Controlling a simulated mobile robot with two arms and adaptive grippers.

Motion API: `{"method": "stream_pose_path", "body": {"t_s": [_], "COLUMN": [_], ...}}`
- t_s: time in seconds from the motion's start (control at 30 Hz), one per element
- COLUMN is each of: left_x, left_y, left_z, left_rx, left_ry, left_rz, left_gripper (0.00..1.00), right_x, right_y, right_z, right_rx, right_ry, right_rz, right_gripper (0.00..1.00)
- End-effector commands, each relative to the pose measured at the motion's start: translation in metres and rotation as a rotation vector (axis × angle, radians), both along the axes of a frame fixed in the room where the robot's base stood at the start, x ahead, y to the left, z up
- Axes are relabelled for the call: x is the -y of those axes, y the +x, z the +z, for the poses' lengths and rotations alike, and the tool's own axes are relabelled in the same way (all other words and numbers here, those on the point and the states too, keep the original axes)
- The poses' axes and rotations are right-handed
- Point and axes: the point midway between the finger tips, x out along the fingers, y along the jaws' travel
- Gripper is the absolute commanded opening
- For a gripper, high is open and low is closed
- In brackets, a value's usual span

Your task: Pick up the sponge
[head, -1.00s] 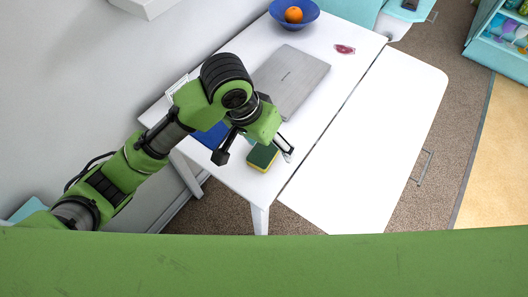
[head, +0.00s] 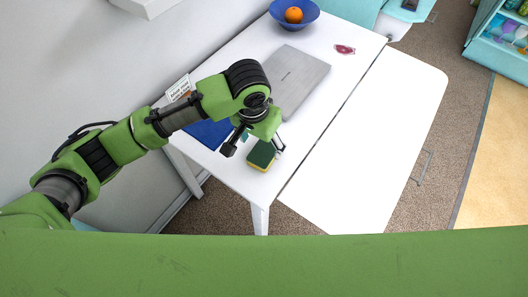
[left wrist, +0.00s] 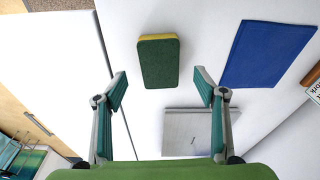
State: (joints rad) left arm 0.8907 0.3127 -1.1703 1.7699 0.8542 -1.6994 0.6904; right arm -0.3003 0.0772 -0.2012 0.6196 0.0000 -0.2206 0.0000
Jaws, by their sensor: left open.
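The sponge (head: 262,155), green on top with a yellow layer below, lies on the white table near its front edge. In the left wrist view the sponge (left wrist: 159,62) lies ahead of the fingertips, roughly midway between them. My left gripper (head: 254,148) is open and empty, above the table beside the sponge. In the left wrist view its two teal-padded fingers (left wrist: 161,88) are spread wide, apart from the sponge. My right gripper is not in view.
A blue flat item (head: 208,133) lies left of the sponge, partly behind my arm. A grey laptop (head: 300,80) lies further back. A blue bowl (head: 311,15) with an orange (head: 293,15) stands at the far end. The right table part (head: 385,130) is clear.

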Motion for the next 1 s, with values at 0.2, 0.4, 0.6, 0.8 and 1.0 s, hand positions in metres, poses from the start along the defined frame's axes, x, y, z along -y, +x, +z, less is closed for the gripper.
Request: {"method": "stream_pose_path", "body": {"t_s": [0.2, 0.4, 0.6, 0.8, 1.0], "left_x": [0.006, 0.007, 0.007, 0.007, 0.007], "left_y": [0.009, 0.011, 0.011, 0.011, 0.011], "left_z": [-0.03, -0.047, -0.048, -0.048, -0.048], "left_rx": [-0.004, -0.001, 0.0, 0.0, 0.0], "left_ry": [0.002, 0.001, -0.001, -0.001, -0.001], "left_rz": [0.001, -0.001, -0.001, -0.001, -0.001], "left_gripper": [0.65, 0.65, 0.65, 0.37, 0.37], "right_x": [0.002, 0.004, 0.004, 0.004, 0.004], "right_y": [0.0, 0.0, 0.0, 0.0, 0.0], "right_z": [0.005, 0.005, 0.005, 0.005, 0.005], "right_rx": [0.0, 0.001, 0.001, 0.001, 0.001], "right_ry": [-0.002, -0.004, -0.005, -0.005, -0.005], "right_rz": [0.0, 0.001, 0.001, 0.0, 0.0], "right_gripper": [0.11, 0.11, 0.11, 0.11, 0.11]}}
